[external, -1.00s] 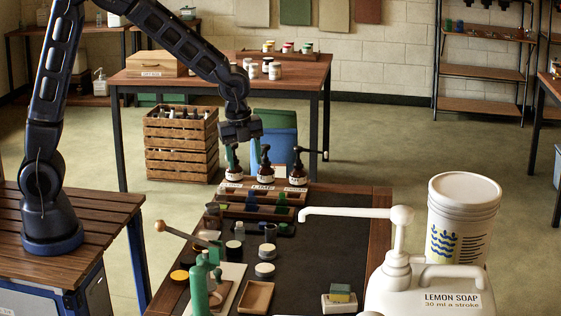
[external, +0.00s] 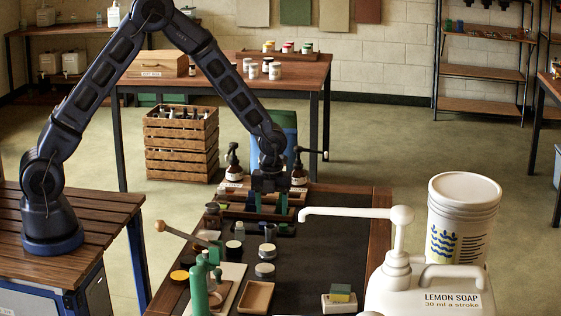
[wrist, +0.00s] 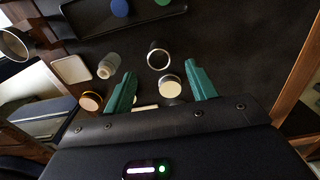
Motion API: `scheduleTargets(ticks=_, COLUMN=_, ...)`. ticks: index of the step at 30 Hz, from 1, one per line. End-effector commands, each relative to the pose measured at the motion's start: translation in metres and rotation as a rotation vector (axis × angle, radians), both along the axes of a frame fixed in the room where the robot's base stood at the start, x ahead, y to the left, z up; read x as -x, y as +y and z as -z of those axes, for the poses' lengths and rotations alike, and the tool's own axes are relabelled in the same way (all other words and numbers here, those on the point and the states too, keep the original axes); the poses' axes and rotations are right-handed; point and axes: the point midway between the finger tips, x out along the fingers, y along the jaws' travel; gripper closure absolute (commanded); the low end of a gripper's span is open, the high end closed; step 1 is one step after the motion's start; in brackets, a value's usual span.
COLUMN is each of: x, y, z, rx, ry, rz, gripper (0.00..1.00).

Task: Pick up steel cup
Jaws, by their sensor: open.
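A small steel cup (wrist: 158,55) stands upright in the wrist view, its round bright rim facing the camera and its inside dark. It lies just beyond and between my gripper's fingertips (wrist: 163,74), not touched by them. My gripper (external: 270,206) is open and empty, pointing down over the dark bench top, with its green fingers apart. In the external view a small grey cylinder (external: 270,232) below the fingers looks like a cup, but it is too small to be sure. A larger shiny metal rim (wrist: 13,42) is cut off at the wrist view's left edge.
A pale-lidded jar (wrist: 169,86) sits between the fingers in the wrist view, close to the cup. An amber-lidded jar (wrist: 90,101) and a clear jar (wrist: 107,66) are to the left. Pump bottles (external: 233,165) stand behind my gripper. A long white spout (external: 345,212) reaches across the right.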

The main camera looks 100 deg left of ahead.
Motion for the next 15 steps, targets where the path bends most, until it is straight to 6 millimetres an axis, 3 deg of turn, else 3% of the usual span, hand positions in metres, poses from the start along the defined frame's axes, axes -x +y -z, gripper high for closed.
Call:
scheduleTargets(ticks=6, x=0.000, y=-0.001, z=0.032, rx=0.001, ry=0.002, rz=0.000, gripper=0.43)
scheduleTargets(ticks=15, x=0.002, y=-0.002, z=0.052, rx=0.001, ry=0.002, rz=0.000, gripper=0.43)
